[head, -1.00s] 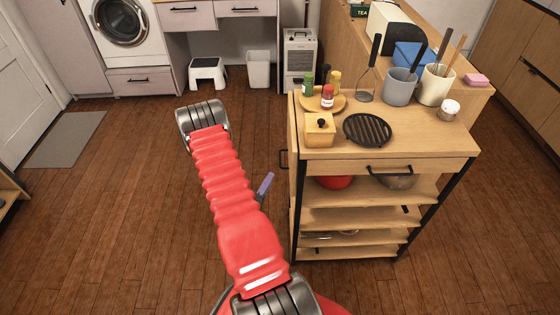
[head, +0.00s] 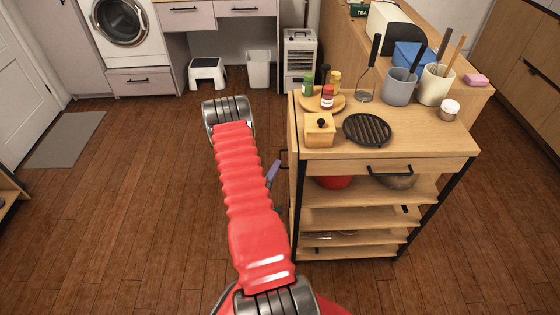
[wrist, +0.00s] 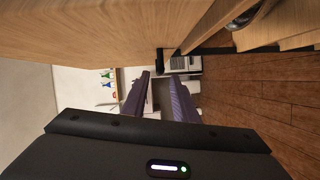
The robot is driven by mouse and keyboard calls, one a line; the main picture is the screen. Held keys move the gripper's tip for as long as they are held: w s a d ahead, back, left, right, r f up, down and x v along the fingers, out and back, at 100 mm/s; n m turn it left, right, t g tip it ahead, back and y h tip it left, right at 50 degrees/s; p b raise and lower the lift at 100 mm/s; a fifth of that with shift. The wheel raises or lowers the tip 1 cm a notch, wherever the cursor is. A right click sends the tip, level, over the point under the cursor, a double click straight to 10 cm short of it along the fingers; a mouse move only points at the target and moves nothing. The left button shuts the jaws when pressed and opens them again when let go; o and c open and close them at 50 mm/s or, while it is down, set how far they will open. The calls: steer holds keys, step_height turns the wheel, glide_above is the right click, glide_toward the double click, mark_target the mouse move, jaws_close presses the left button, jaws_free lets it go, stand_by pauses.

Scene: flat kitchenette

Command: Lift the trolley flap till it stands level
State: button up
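The wooden trolley (head: 420,145) stands right of my arm in the head view. Its flap (head: 293,150) hangs down along the trolley's left side and shows nearly edge-on. A small black handle (head: 283,158) sticks out on that side. My gripper (head: 273,172) is mostly hidden behind my red arm; a purple finger shows just left of the handle. A wooden panel (wrist: 100,30), seemingly the flap, fills the top of that view, beside the fingers.
On the trolley top stand a wooden box (head: 319,130), a black trivet (head: 367,130), a round board with bottles (head: 338,104) and utensil pots (head: 398,88). Lower shelves hold bowls (head: 334,182). The wooden floor (head: 120,210) left of the trolley is clear.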

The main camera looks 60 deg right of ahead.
steer(key=d, duration=0.6)
steer(key=shift+w+d+f, duration=0.2)
steer(key=shift+w+f, duration=0.05)
steer(key=shift+c, duration=0.2)
jaws_close()
steer(key=shift+a+f, duration=0.1)
stand_by(0.8)
